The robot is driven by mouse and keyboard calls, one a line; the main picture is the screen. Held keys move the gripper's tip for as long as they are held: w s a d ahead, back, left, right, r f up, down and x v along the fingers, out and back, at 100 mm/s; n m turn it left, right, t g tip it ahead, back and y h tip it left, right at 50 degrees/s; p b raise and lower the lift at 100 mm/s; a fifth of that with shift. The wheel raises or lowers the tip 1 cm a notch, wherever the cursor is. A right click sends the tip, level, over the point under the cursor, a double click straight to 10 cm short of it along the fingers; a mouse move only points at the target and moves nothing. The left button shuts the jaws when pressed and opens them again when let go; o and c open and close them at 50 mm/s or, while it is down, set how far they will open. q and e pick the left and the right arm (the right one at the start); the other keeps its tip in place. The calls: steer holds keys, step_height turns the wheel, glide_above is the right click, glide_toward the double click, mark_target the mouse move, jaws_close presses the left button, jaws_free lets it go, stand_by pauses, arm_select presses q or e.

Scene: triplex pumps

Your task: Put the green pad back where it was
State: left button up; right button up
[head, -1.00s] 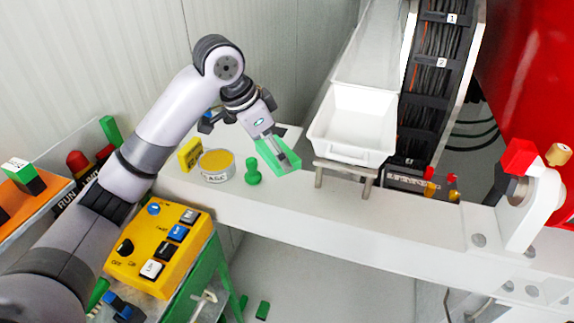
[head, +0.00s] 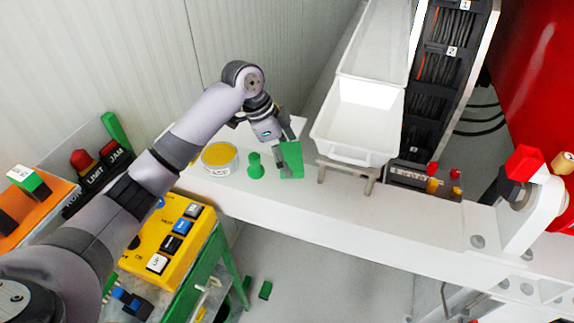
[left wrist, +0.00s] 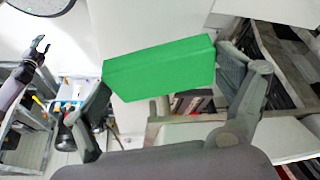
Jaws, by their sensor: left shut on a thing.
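The green pad (head: 291,160) is in the jaws of my left gripper (head: 284,147), over the white beam, between the green knob and the white bin. In the left wrist view the pad (left wrist: 160,68) spans the space between the two fingers of my left gripper (left wrist: 165,95). Its broad face shows steeply tilted in the head view. I cannot tell whether its lower edge touches the beam. My right gripper (left wrist: 40,47) shows small at the left of the left wrist view, with its fingers apart and empty; it is outside the head view.
A green knob (head: 255,166) and a round yellow-topped tin (head: 219,158) stand on the white beam (head: 330,215), left of the pad. A white bin (head: 357,120) stands close on the right. A yellow button box (head: 172,240) is below my left arm.

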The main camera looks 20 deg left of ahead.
arm_select(q)
steer(key=shift+f, duration=0.9)
step_height(320, 180, down, 4)
steer(key=shift+f+p, duration=0.1)
steer(key=shift+p, duration=0.6)
arm_select(e)
steer(key=shift+w+r, duration=0.15)
steer(key=shift+r, duration=0.65)
arm_select(q)
steer(key=shift+f, duration=0.1)
steer(key=shift+f, duration=0.15)
steer(key=o, duration=0.9)
arm_select(e)
steer(key=shift+d, duration=0.15)
arm_select(q)
steer(key=shift+o, duration=0.2)
steer(key=b+v, duration=0.3)
steer(key=v, duration=0.9)
steer(key=shift+r, duration=0.25)
arm_select(e)
steer(key=f, duration=0.3)
steer(key=shift+a, duration=0.25)
